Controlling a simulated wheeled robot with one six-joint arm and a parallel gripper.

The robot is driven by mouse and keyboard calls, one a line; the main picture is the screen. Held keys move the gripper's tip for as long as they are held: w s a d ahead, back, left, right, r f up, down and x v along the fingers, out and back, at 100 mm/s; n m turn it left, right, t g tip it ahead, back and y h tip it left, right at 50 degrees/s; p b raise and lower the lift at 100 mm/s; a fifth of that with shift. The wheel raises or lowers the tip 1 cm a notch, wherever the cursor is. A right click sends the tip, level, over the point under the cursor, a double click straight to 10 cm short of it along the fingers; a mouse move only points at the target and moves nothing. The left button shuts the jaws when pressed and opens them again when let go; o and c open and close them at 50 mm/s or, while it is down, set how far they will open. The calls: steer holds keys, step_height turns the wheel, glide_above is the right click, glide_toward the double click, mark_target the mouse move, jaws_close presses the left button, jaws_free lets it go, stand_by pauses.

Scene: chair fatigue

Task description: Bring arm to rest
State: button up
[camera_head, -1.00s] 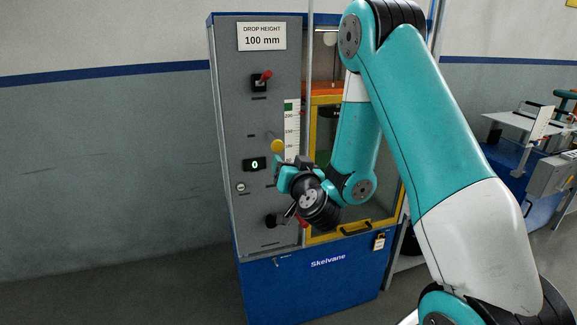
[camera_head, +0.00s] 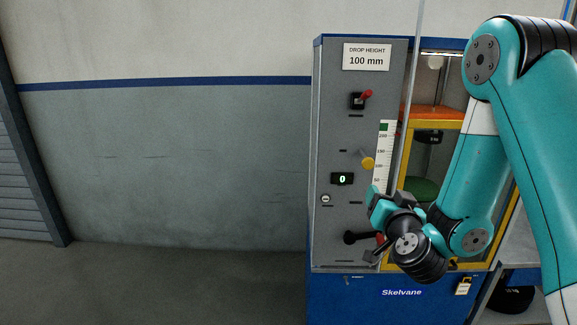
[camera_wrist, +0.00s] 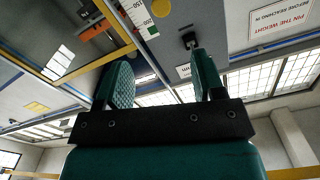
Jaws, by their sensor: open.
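My arm reaches in from the right of the head view, folded at its elbow, in front of a grey and blue test machine (camera_head: 330,230). My gripper (camera_head: 374,200) is near the machine's front panel, below the yellow knob (camera_head: 368,162) in the picture. In the wrist view my gripper (camera_wrist: 163,75) shows two teal fingers spread apart, with nothing between them. The panel lies beyond the fingers; whether any part of my arm touches it cannot be told.
The panel carries a red-tipped switch (camera_head: 364,97), a display (camera_head: 342,179) reading 0 and a black handle (camera_head: 360,238). Open floor (camera_head: 180,285) lies left of the machine.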

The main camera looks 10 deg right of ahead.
steer(key=s+a+r+n+g+y, duration=0.2)
steer(key=a+n+g+y, duration=0.15)
steer(key=a+y, duration=0.4)
steer(key=s+a+r+n+g+y, duration=0.25)
steer(key=a+n+y, duration=0.25)
steer(key=a, duration=0.6)
steer(key=s+a+r+n+g+h, duration=0.1)
steer(key=s+n+g+h, duration=0.2)
steer(key=s+g, duration=0.8)
steer(key=s+n, duration=0.1)
steer(key=s, duration=0.9)
steer(key=shift+s+n, duration=0.35)
steer(key=shift+s, duration=0.05)
